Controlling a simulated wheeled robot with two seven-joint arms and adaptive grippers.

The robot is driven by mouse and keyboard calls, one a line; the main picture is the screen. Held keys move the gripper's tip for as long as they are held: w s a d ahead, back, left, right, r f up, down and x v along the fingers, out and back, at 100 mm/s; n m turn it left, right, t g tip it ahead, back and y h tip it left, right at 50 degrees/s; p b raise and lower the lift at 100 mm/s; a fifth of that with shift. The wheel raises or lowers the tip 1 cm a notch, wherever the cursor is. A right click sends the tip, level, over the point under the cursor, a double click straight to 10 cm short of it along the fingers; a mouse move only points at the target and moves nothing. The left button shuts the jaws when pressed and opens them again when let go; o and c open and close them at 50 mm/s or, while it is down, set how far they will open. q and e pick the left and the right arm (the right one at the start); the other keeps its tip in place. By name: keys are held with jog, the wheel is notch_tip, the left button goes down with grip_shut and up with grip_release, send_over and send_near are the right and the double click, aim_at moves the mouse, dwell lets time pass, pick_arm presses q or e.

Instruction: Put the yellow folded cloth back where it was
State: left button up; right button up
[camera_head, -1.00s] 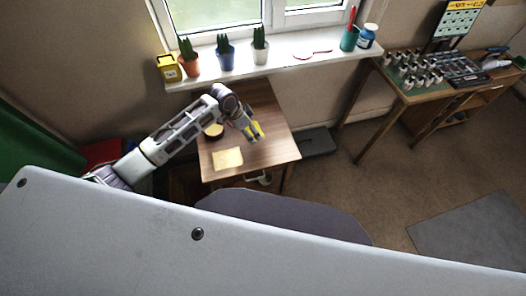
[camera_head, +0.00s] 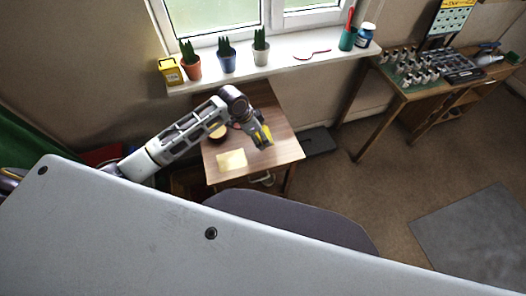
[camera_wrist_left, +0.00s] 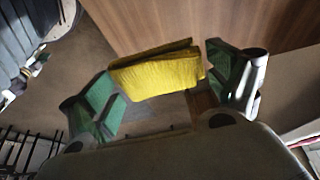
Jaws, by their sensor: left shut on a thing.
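My left gripper (camera_head: 262,141) is over the right side of the small wooden table (camera_head: 274,105) and is shut on the yellow folded cloth. In the left wrist view the cloth (camera_wrist_left: 157,74) lies between the green-padded fingers of the gripper (camera_wrist_left: 165,98), with the wooden tabletop behind it. In the head view only a little yellow shows at the fingers. How high the cloth is above the table is hard to tell. A flat pale yellow square (camera_head: 231,160) lies at the table's front left. My right gripper is not in view.
The windowsill (camera_head: 290,65) behind holds potted cacti, a yellow box (camera_head: 171,71) and a green cup (camera_head: 347,39). A grey chair (camera_head: 290,222) is in front. The table's right part looks clear.

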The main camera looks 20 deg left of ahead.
pick_arm(q)
jog(key=shift+s+a, duration=0.1)
dwell(0.3)
send_over(263, 151)
jog(key=a, duration=0.1)
jog(key=shift+s+f, duration=0.2)
jog(key=shift+f, duration=1.4)
jog(key=shift+s+f, duration=0.15)
jog(key=shift+f, duration=1.4)
jog(key=shift+f, duration=1.85)
jog(key=shift+f, duration=0.15)
jog(key=o, duration=0.7)
jog(key=shift+o, duration=0.2)
